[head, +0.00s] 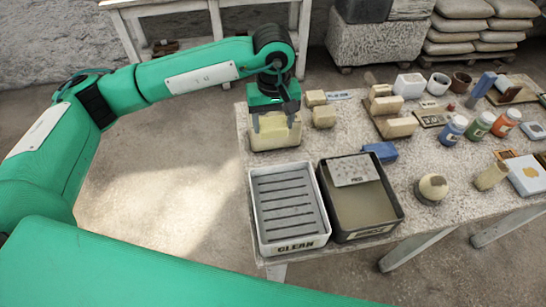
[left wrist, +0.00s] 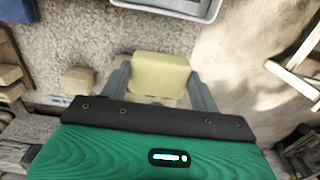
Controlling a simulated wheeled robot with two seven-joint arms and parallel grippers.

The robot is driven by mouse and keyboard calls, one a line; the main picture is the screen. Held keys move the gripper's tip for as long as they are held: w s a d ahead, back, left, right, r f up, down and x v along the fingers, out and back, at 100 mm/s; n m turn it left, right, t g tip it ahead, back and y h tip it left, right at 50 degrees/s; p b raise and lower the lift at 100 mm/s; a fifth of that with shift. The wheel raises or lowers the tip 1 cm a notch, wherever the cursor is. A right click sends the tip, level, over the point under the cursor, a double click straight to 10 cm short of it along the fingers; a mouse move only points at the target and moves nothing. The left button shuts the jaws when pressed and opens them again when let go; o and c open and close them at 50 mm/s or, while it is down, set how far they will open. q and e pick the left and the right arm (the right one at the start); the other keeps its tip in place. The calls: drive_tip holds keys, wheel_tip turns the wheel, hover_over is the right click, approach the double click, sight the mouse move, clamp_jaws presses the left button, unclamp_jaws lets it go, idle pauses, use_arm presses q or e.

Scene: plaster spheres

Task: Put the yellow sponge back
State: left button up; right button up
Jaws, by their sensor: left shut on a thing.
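The yellow sponge (head: 276,136) is a pale yellow block at the left end of the table, behind the white tray marked CLEAN (head: 254,214). My left gripper (head: 275,121) comes down on it from above and is shut on it, one finger on each side. The left wrist view shows the sponge (left wrist: 160,68) between the two fingers of the left gripper (left wrist: 159,84). I cannot tell whether its underside touches the table. My right gripper is not in view.
A dark tray (head: 394,214) with murky content and a grey plate stands right of the CLEAN tray. Small tan blocks (head: 324,116) lie just right of the sponge. A blue block (head: 381,151), a round sphere (head: 432,188) and several paint jars (head: 479,125) stand further right.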

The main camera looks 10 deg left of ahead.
use_arm(q)
wheel_tip(320, 180, down, 10)
drive_tip(key=shift+f+p, duration=0.1)
drive_tip(key=shift+p, duration=0.75)
wheel_tip(320, 180, down, 4)
drive_tip(key=shift+d+r+p, duration=0.1)
drive_tip(key=shift+p, duration=0.35)
drive_tip(key=shift+f, duration=0.4)
drive_tip(key=o, duration=0.9)
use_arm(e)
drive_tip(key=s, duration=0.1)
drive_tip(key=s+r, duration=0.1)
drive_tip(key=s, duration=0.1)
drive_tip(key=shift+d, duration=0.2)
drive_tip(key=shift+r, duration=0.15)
